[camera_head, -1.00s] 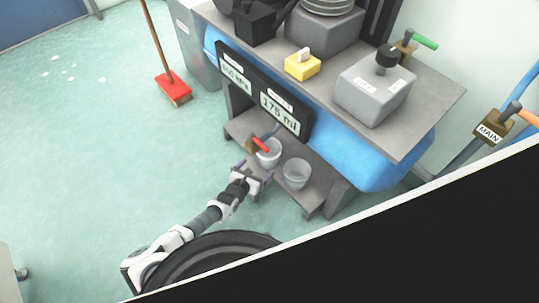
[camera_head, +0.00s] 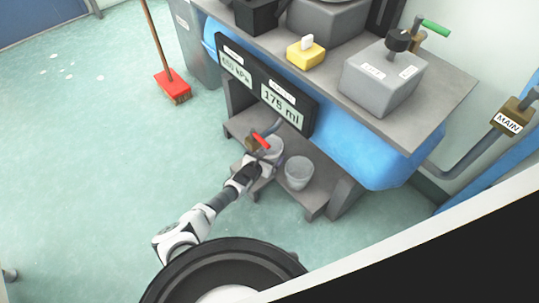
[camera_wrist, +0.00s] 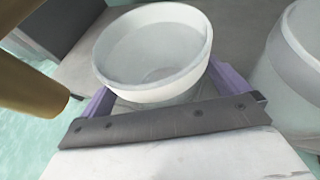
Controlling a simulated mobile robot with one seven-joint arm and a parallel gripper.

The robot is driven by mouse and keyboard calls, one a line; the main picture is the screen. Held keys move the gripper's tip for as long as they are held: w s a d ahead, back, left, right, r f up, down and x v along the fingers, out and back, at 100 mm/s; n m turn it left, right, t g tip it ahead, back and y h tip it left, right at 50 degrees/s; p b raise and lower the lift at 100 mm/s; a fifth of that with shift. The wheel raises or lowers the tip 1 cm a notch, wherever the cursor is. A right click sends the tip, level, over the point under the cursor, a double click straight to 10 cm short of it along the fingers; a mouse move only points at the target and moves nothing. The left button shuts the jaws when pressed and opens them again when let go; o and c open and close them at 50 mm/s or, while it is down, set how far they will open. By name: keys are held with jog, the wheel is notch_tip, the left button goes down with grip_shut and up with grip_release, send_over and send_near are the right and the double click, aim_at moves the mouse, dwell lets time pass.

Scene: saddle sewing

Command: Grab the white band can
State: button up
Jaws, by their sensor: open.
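A can with a white band around its rim (camera_wrist: 155,48) stands open-topped in the middle of the wrist view. It also shows in the head view (camera_head: 274,148) on the low shelf under the red-handled tap, partly hidden by my gripper. My gripper (camera_head: 266,162) is open at the can's near side. In the wrist view my purple fingers (camera_wrist: 168,92) lie on either side of the can's lower part, and whether they touch it is unclear. A second can (camera_wrist: 285,75) stands to the right, also seen in the head view (camera_head: 299,172), with a greyer band.
The red-handled tap (camera_head: 261,139) sits close above the can; its brass spout (camera_wrist: 28,70) fills the wrist view's left edge. A display reading 175 ml (camera_head: 282,107) hangs above the shelf (camera_head: 318,199). Open floor (camera_head: 110,160) lies to the left.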

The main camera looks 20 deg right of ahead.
jog(key=shift+c, duration=0.4)
jog(key=c, duration=0.8)
jog(key=shift+r, duration=0.15)
